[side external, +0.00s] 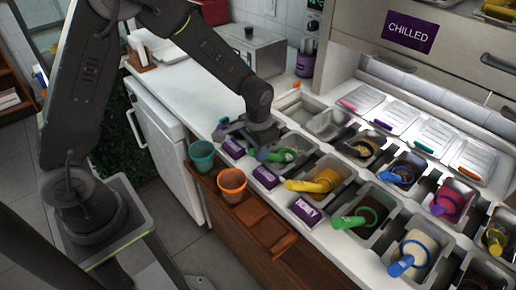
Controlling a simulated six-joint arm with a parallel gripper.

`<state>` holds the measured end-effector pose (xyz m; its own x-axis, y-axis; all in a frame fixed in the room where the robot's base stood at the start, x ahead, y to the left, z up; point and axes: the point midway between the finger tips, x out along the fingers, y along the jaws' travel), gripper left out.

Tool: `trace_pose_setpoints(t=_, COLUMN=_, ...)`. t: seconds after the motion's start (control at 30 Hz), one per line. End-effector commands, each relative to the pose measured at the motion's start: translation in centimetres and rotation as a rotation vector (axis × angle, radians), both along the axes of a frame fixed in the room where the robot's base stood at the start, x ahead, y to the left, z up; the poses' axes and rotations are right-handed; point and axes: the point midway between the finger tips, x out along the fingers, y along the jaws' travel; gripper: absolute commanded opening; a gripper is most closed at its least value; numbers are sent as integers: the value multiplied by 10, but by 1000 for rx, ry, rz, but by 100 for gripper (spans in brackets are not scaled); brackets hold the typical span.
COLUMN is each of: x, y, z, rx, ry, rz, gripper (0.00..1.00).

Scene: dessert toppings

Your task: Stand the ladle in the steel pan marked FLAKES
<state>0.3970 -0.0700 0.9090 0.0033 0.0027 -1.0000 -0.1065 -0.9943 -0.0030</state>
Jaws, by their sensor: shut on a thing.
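My gripper (262,136) is low over the near left end of the row of steel pans. It is shut on a ladle, mostly hidden by the gripper and hard to make out. A small purple piece (222,131) shows just left of the gripper; I cannot tell whether it is part of the ladle. A green ladle (285,155) lies in a steel pan (303,152) right beside the gripper, with a blue end (262,154) near the fingers. A purple label reads HONEY (306,210); the other pan labels are too small to read, so I cannot tell which pan is FLAKES.
A yellow ladle (315,184), a green one (350,221) and a blue one (402,264) stick out of nearby pans. Teal (201,155) and orange (232,183) cups stand at the front edge. The white counter (190,88) left of the pans is mostly clear.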

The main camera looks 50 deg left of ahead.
Motion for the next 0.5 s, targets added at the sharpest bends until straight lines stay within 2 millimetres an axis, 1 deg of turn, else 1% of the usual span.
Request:
trace_pose_setpoints(t=0.1, x=0, y=0, z=0, rx=0, ry=-1, rz=0, gripper=0)
trace_pose_setpoints(t=0.13, x=0, y=0, z=0, rx=0, ry=-1, rz=0, gripper=29)
trace_pose_setpoints(t=0.4, x=0, y=0, z=0, rx=0, ry=-1, rz=0, gripper=55)
trace_pose_setpoints(t=0.43, x=0, y=0, z=0, rx=0, ry=-1, rz=0, gripper=57)
trace_pose_setpoints(t=0.5, x=0, y=0, z=0, rx=0, ry=-1, rz=0, gripper=57)
